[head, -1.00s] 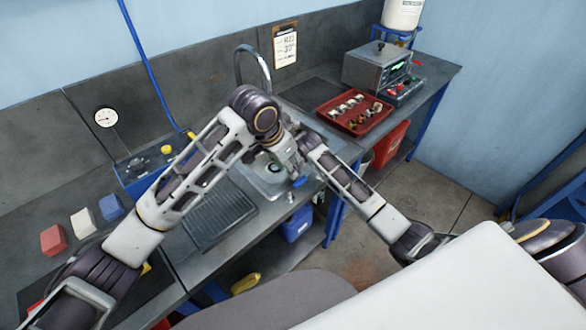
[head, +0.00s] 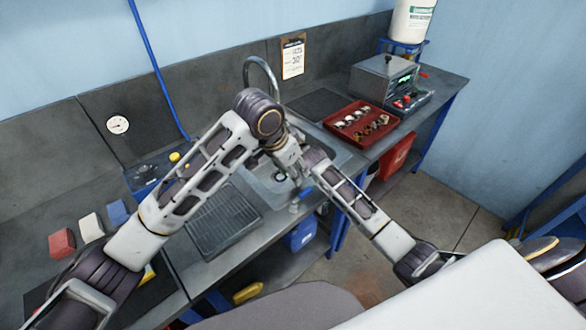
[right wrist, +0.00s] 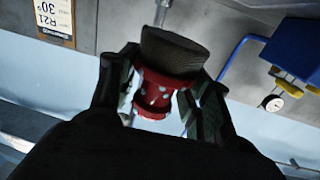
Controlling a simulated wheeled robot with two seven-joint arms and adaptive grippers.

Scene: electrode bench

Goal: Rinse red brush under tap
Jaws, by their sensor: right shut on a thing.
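In the right wrist view my right gripper (right wrist: 165,80) is shut on the red brush (right wrist: 155,92). Its fingers sit on both sides of the red body, and the dark bristle end points up in that picture. Pale bluish spots show on the red part. Part of a metal tap (right wrist: 162,12) shows behind the bristles; I cannot tell the gap between them. In the head view the curved tap (head: 262,68) stands at the back of the sink (head: 262,178). The brush and my left gripper's fingers cannot be made out.
A red tray (head: 338,124) with small parts lies right of the sink, before a grey instrument (head: 382,80). A ribbed drainboard (head: 222,220) lies left of it. Red (head: 62,243), white (head: 91,227) and blue (head: 118,212) blocks stand at far left.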

